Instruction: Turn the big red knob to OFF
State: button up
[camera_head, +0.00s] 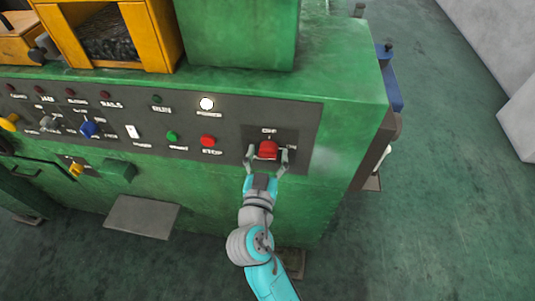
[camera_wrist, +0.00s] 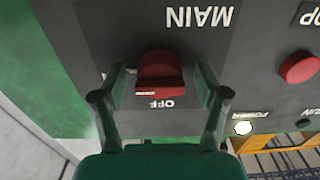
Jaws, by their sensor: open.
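The big red knob (camera_head: 268,149) is on the dark control panel of the green machine, near the panel's right end. An OFF label is above it and a partly covered label is at its right. In the wrist view the red knob (camera_wrist: 160,72) appears upside down, with the OFF label (camera_wrist: 168,104) below it and MAIN above. A small pale mark shows on the knob's lower left edge; its exact setting is hard to tell. My gripper (camera_head: 267,157) is open, one finger on each side of the knob. The wrist view shows a gap between each finger and the knob.
A red stop button (camera_head: 208,141), a green button (camera_head: 172,136) and a lit white lamp (camera_head: 207,104) are left of the knob. A blue knob (camera_head: 88,129) is farther left. The machine's right edge is close; open floor (camera_head: 455,200) lies beyond.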

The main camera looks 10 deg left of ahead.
jog(key=c, duration=1.2)
jog(key=shift+o, duration=0.2)
jog(key=n, duration=0.4)
jog(key=shift+n, duration=0.4)
jog(key=n, duration=0.4)
jog(key=shift+d+n, duration=0.1)
jog(key=shift+n, duration=0.2)
jog(key=n, duration=0.4)
jog(key=shift+r+n, duration=0.1)
jog(key=shift+n, duration=2.2)
